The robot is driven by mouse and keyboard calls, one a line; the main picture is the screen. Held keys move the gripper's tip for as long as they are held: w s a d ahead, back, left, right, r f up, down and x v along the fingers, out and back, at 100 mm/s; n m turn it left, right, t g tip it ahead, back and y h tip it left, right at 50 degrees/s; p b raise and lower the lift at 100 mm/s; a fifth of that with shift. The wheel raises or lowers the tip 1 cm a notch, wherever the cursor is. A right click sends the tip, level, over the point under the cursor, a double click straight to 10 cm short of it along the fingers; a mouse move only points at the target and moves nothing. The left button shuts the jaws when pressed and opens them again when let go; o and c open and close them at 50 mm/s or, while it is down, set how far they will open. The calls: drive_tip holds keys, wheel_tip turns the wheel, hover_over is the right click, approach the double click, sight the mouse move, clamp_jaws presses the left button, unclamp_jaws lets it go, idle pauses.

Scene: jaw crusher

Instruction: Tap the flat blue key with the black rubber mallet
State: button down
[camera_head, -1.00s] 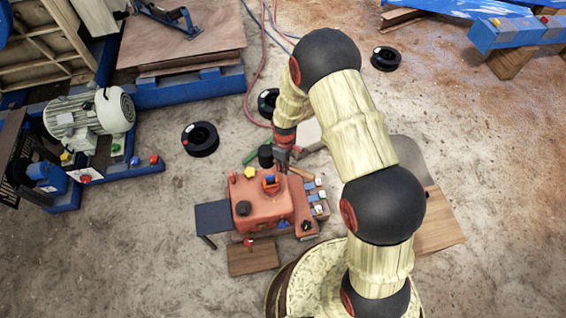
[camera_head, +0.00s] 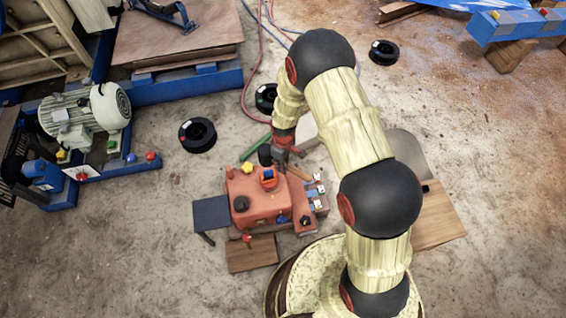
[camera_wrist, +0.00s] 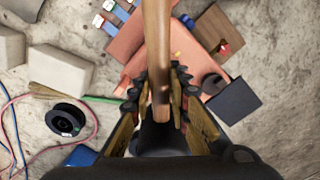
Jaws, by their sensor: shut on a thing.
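My gripper (camera_head: 282,154) is above the far edge of a red machine (camera_head: 262,207). In the wrist view my gripper (camera_wrist: 164,92) is shut on the wooden handle (camera_wrist: 158,45) of the mallet, which runs away toward the top of the picture. I cannot tell which is the flat blue one.
A yellow knob (camera_head: 247,168) and a dark knob (camera_head: 241,204) stand on the machine. A dark plate (camera_head: 211,212) juts from its left. Black spools (camera_head: 197,135), cables and a motor (camera_head: 90,115) lie beyond. Bare concrete lies to the left.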

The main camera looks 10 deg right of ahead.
wheel_tip(320, 180, down, 9)
drive_tip(key=b, duration=0.4)
wheel_tip(320, 180, up, 6)
drive_tip(key=p, duration=0.3)
drive_tip(key=shift+p, duration=0.4)
drive_tip(key=shift+w, duration=0.1)
drive_tip(key=r+p, duration=0.1)
drive_tip(key=r, duration=0.2)
drive_tip(key=w+r+p, duration=0.1)
drive_tip(key=r, duration=0.2)
drive_tip(key=r+p, duration=0.1)
drive_tip(key=r, duration=0.2)
drive_tip(key=shift+w+a+r, duration=0.2)
drive_tip(key=shift+w+a, duration=0.05)
drive_tip(key=shift+w, duration=0.05)
drive_tip(key=shift+s+r, duration=0.15)
drive_tip(key=shift+r, duration=0.05)
drive_tip(key=shift+s+d+g, duration=0.2)
drive_tip(key=shift+s+g, duration=0.1)
drive_tip(key=shift+s, duration=0.35)
